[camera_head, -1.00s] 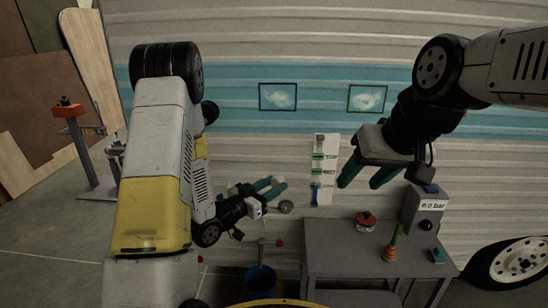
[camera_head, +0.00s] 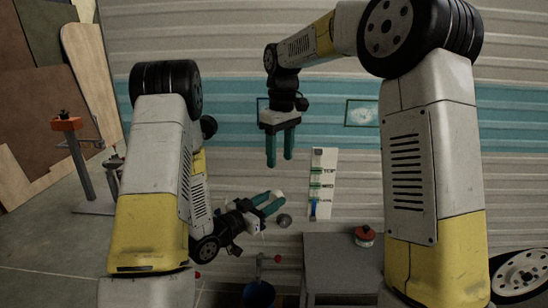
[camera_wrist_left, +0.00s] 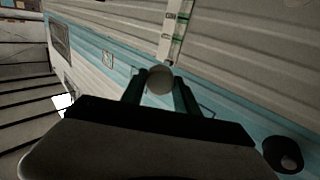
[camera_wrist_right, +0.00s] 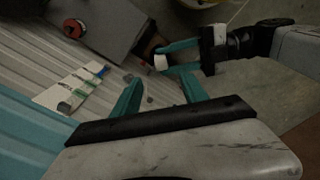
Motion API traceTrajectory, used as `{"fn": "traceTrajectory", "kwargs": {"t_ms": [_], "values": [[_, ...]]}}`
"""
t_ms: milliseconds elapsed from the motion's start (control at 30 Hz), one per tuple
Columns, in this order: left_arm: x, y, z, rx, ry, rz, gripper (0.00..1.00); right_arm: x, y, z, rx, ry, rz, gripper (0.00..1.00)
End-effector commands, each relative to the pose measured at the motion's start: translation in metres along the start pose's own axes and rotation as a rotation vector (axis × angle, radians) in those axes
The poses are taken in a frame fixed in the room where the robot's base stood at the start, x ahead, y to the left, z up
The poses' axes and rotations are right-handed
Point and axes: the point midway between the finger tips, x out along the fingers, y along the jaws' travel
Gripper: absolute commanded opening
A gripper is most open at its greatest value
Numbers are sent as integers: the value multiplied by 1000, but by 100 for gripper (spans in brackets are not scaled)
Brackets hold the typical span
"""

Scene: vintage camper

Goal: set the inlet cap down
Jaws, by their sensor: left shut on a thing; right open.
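The inlet cap, a small pale round piece, shows in the left wrist view (camera_wrist_left: 159,80) and the right wrist view (camera_wrist_right: 160,62). My left gripper (camera_head: 274,200) is shut on it, its teal fingers on either side, in front of the camper wall. A grey round fitting (camera_head: 284,220) is just beside its fingertips. My right gripper (camera_head: 279,161) is open and empty, pointing down above the left one. In the right wrist view its fingers (camera_wrist_right: 162,80) are spread apart.
A grey table (camera_head: 335,260) with a red-topped round item (camera_head: 365,236) stands at lower right, partly behind my right arm. A labelled gauge strip (camera_head: 322,180) is on the wall. A blue bucket (camera_head: 258,294) stands on the floor below. An orange-topped stand (camera_head: 67,124) is at far left.

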Motion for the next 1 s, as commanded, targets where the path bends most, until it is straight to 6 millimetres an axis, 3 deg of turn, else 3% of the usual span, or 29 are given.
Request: {"fn": "traceTrajectory", "kwargs": {"t_ms": [133,367,800,1000], "values": [[0,0,0,0,0,0,0,12,-1,-16,-41,-29,-7,51],[0,0,0,0,0,0,0,30,-2,-20,-54,-40,-10,51],[0,0,0,0,0,0,0,110,-3,-16,-52,-39,-11,51],[0,0,0,0,0,0,0,130,-3,-16,-52,-38,-10,51]]}}
